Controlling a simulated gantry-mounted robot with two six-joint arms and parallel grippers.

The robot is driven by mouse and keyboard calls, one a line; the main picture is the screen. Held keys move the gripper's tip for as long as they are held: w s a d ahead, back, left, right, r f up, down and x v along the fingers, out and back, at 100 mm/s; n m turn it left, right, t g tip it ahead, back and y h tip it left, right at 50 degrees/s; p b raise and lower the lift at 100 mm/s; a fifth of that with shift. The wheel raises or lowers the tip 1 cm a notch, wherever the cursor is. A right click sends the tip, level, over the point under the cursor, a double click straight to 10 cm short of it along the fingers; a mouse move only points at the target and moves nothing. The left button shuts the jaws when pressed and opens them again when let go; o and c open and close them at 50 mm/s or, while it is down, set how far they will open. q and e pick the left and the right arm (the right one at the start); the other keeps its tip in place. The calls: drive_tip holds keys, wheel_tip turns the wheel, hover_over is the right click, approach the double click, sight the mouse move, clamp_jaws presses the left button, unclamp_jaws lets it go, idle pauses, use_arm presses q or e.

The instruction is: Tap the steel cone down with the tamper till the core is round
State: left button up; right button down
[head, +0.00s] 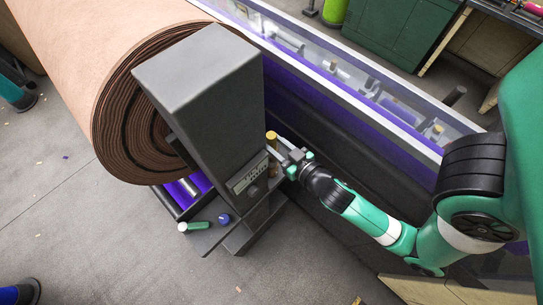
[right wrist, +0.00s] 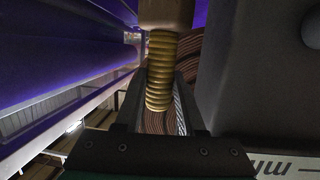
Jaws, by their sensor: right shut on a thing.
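The brown felt roll (head: 120,60) lies at the upper left of the head view, its spiral end facing the grey machine. The machine hides part of that end, and the core's shape cannot be made out. I cannot identify the steel cone in either view. My right gripper (head: 277,152) is beside the machine's right side, shut on what appears to be the tamper. Its yellow top (head: 271,136) shows in the head view. The right wrist view shows its ribbed yellow handle (right wrist: 161,70) between the fingers and a tan head (right wrist: 166,13). My left gripper is out of view.
The grey machine (head: 205,75) with a display stands between roll and gripper. A green-handled tool (head: 195,226) and a blue-capped item (head: 224,219) lie on its low shelf. A long purple-sided machine with a clear cover (head: 350,75) runs behind my right arm. Floor at lower left is open.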

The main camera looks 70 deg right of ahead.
sight(274, 138)
use_arm(q)
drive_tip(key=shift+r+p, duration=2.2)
drive_tip(key=shift+p, duration=1.05)
use_arm(e)
drive_tip(key=shift+r, duration=2.45)
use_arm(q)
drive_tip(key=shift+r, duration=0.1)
use_arm(e)
drive_tip(key=shift+r, duration=0.1)
wheel_tip(274, 138, up, 5)
drive_tip(key=p, duration=0.5)
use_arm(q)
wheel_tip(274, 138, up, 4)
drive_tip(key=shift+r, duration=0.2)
